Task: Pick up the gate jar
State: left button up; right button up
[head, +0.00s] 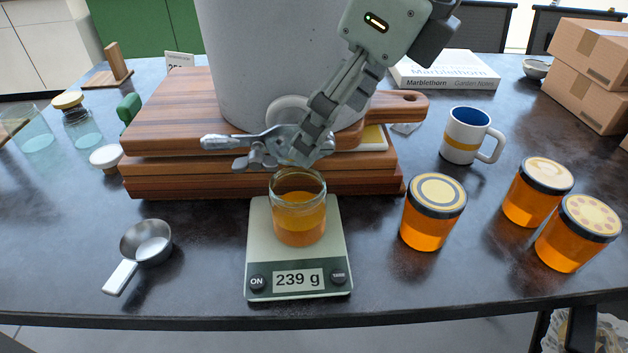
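An open glass jar (299,215), partly filled with amber honey, stands upright on a kitchen scale (260,222) whose display reads 239 g. It sits under the metal gate (255,143) of a large grey tank (270,65); I take it as the gate jar. My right gripper (300,152) reaches down from the upper right to the gate, just above the jar's mouth and not around the jar. Its fingers overlap the gate's metal parts, so I cannot tell whether they are closed on them. My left gripper is not in view.
Stacked wooden boards (160,130) carry the tank. Lidded honey jars (432,212) stand right of the scale, with a mug (466,136) behind. A metal scoop (146,243) lies left. Cardboard boxes (585,85) stand far right. The counter's front strip is clear.

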pick_arm(q)
send_near(301, 180)
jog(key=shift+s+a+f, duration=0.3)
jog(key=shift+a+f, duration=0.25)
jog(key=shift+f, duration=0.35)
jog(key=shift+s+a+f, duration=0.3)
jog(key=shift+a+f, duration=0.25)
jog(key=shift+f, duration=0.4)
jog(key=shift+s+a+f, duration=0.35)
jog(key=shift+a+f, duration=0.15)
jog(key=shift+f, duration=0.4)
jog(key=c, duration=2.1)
